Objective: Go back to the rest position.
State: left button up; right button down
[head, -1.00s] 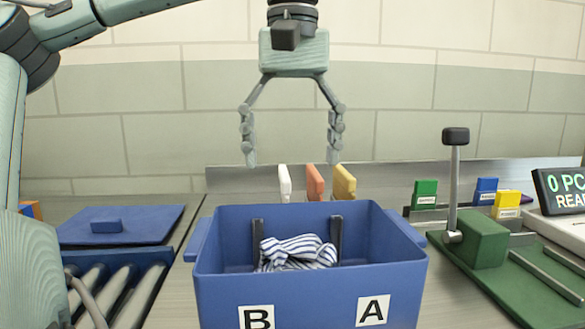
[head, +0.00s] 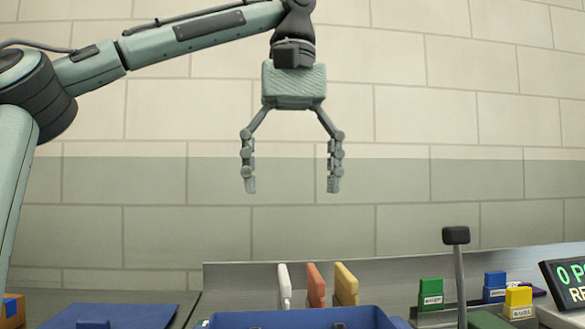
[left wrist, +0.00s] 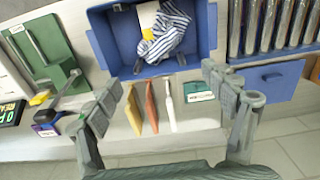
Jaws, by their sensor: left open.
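My left gripper (head: 291,187) is open and empty, its fingers pointing down, high in front of the tiled wall. It hangs above and apart from the blue bin (head: 300,318), of which only the top edge shows in the head view. In the left wrist view the open fingers (left wrist: 172,92) frame the view, and the bin (left wrist: 100,35) lies beyond them. A blue-and-white striped cloth bag (left wrist: 172,30) lies crumpled in the bin, with a small yellow patch and a white piece beside it. My right gripper is not in view.
White, orange and yellow upright panels (head: 316,286) stand behind the bin. A green lever device (left wrist: 45,50) stands to one side, with a display (head: 568,281) and small coloured boxes (head: 431,294) at right. A blue lid (head: 95,318) and rollers (left wrist: 275,22) are on the other side.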

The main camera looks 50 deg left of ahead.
pick_arm(q)
jog(key=shift+r, duration=0.85)
jog(key=shift+f, duration=0.1)
notch_tip(320, 180, down, 15)
dwell(0.3)
dwell(0.3)
